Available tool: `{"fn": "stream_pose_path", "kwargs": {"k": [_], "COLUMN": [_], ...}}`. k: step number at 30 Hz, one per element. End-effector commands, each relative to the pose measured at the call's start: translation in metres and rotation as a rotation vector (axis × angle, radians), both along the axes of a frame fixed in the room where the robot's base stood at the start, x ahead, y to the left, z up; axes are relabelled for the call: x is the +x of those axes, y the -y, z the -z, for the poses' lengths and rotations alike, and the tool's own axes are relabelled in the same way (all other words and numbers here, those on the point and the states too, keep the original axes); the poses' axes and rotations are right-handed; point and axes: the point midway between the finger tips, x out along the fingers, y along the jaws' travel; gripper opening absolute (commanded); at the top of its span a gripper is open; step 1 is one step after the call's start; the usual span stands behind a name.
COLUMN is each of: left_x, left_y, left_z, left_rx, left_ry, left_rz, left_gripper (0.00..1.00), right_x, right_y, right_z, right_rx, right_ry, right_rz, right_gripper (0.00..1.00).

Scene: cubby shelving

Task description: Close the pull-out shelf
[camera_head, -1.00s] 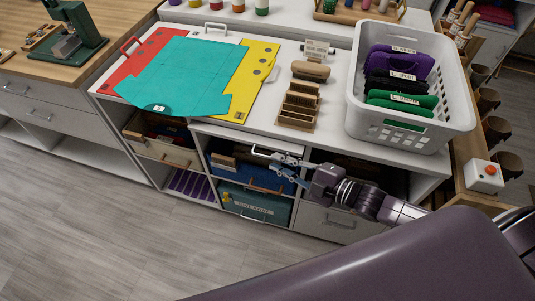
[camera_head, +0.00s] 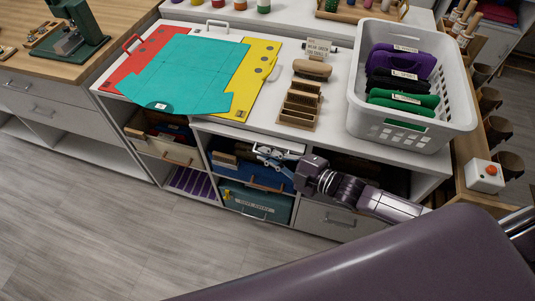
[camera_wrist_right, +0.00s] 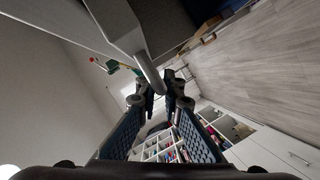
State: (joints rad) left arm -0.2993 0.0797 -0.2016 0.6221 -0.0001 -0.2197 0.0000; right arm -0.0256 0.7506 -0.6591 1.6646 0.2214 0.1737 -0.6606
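The pull-out shelf (camera_head: 255,146) is a thin pale board with a metal bar handle, high in the middle cubby under the white counter. Its handle (camera_wrist_right: 150,72) looms large in the right wrist view, its lower end close to the fingertips. My right gripper (camera_head: 274,158) is at the front of this cubby, at the handle. In the right wrist view the two fingers (camera_wrist_right: 160,103) stand apart, with a gap between them. I cannot tell whether they touch the handle. The gripper and wrist hide part of the shelf's right side. My left gripper is out of view.
Below the shelf are a blue bin (camera_head: 240,172) and a teal bin (camera_head: 258,202). A drawer (camera_head: 325,219) is at lower right. The counter above holds a teal sheet (camera_head: 185,72), a wooden organizer (camera_head: 300,101) and a white basket (camera_head: 400,133). The floor in front is clear.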

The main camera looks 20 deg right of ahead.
Motion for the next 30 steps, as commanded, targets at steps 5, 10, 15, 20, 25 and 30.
{"fn": "stream_pose_path", "kwargs": {"k": [5, 10, 15, 20, 25, 30], "left_x": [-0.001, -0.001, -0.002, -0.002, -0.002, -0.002], "left_y": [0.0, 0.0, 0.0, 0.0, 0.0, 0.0], "left_z": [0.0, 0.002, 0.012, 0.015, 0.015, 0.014], "left_rx": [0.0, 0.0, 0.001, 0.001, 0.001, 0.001], "left_ry": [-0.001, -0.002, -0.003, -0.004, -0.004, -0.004], "left_rz": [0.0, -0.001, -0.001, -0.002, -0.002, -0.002], "left_gripper": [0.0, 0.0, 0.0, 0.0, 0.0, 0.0], "right_x": [0.0, 0.002, 0.02, 0.03, 0.031, 0.032], "right_y": [0.0, 0.002, 0.014, 0.021, 0.022, 0.023], "right_z": [0.0, 0.001, 0.002, 0.001, 0.0, -0.001], "right_rx": [0.0, -0.001, -0.004, -0.002, -0.002, -0.002], "right_ry": [0.0, 0.001, 0.003, 0.001, 0.001, 0.001], "right_rz": [0.0, 0.0, 0.0, 0.002, 0.004, 0.005], "right_gripper": [0.0, 0.0, 0.0, 0.0, 0.0, 0.13]}}
